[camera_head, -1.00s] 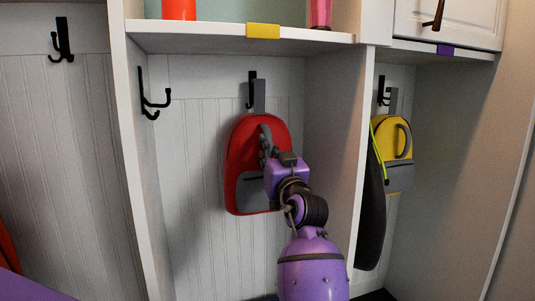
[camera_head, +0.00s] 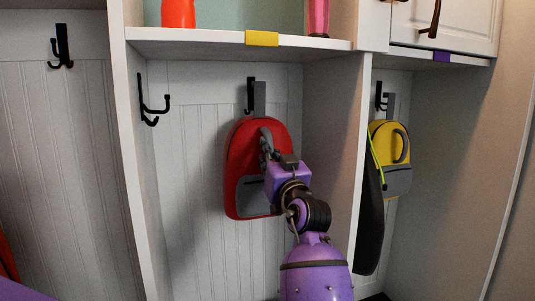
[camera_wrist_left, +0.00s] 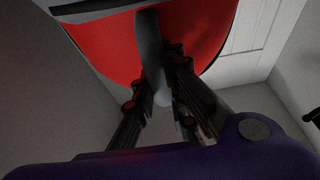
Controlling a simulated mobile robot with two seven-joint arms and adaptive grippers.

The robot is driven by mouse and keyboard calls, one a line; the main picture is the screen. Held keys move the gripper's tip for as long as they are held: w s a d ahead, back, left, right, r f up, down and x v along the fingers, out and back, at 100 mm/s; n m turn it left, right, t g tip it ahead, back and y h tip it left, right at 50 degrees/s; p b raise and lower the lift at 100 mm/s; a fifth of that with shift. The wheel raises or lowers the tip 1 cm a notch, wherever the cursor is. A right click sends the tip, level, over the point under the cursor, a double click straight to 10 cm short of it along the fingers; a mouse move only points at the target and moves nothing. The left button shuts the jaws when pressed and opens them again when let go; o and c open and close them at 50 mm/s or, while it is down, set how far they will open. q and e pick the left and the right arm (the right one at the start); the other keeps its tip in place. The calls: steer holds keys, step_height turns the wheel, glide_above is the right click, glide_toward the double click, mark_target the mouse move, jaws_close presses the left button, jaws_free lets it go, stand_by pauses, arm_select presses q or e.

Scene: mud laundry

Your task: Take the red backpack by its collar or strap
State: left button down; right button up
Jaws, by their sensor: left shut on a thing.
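The red backpack (camera_head: 240,150), with a grey lower pocket, hangs against the white panel below a black hook (camera_head: 251,95). A grey strap (camera_head: 260,97) runs up from its top to the hook. My left gripper (camera_head: 267,146) is at the front of the backpack, on its grey front handle. In the left wrist view the gripper (camera_wrist_left: 158,84) is shut on this grey handle (camera_wrist_left: 149,40), which passes between the dark fingers, with the red backpack (camera_wrist_left: 105,40) behind. My wrist hides part of the pocket. The right gripper is not in view.
A yellow and grey backpack (camera_head: 382,135) hangs in the right cubby beside a dark long object (camera_head: 369,225). A white divider (camera_head: 340,170) stands between the cubbies. A shelf (camera_head: 200,40) with a yellow tag (camera_head: 262,38) is above. Another double hook (camera_head: 151,105) is on the left divider.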

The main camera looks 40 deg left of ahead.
arm_select(q)
steer(key=s+d, duration=0.3)
steer(key=d, duration=0.2)
steer(key=shift+d+r, duration=0.15)
steer(key=shift+d, duration=0.1)
stand_by(0.7)
stand_by(0.4)
